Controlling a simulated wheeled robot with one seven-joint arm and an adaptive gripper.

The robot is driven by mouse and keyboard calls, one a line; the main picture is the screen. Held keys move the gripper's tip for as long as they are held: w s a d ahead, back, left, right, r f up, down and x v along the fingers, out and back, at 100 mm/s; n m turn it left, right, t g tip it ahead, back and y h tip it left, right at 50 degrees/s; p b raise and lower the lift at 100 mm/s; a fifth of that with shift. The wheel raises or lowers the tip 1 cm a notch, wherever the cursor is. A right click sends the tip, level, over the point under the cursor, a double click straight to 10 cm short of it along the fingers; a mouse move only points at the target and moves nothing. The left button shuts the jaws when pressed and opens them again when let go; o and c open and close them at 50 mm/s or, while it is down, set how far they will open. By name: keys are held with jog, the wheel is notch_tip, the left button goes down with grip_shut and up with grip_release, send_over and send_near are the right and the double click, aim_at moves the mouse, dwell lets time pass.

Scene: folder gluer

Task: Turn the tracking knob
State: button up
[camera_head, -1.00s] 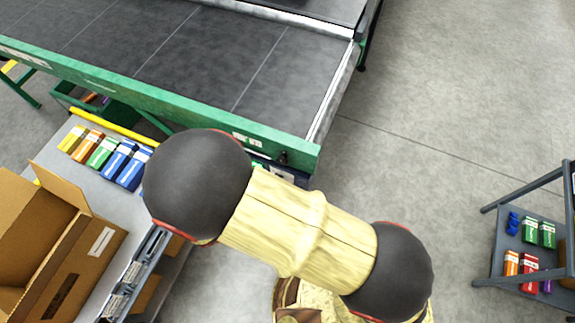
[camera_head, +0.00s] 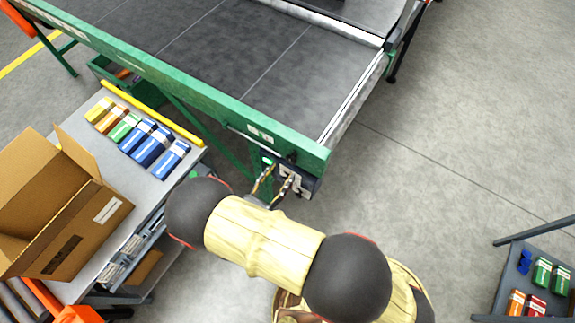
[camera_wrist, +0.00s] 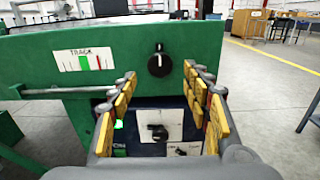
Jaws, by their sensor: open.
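The tracking knob (camera_wrist: 159,65) is a round black knob with a white pointer mark, pointing about straight up, on the green end of the machine frame. Left of it is a white TRACK gauge (camera_wrist: 84,59) with a green band. My gripper (camera_wrist: 160,74) is open and empty, its yellow-padded fingers to the left and right of the knob's line in the wrist view. The knob appears beyond the fingertips, with no contact visible. In the head view, my gripper (camera_head: 272,182) is at the frame's corner, below the gauge (camera_head: 260,134).
A control box with another black knob (camera_wrist: 158,133) and a lit green lamp (camera_wrist: 118,125) sits below the frame, between the fingers. A grey table (camera_head: 92,270) with an open carton (camera_head: 110,225) and small boxes stands left.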

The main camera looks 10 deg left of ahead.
aim_at(290, 162)
jog(key=shift+b+x, duration=0.3)
jog(key=shift+x, duration=2)
jog(key=c, duration=0.3)
jog(key=c, duration=0.8)
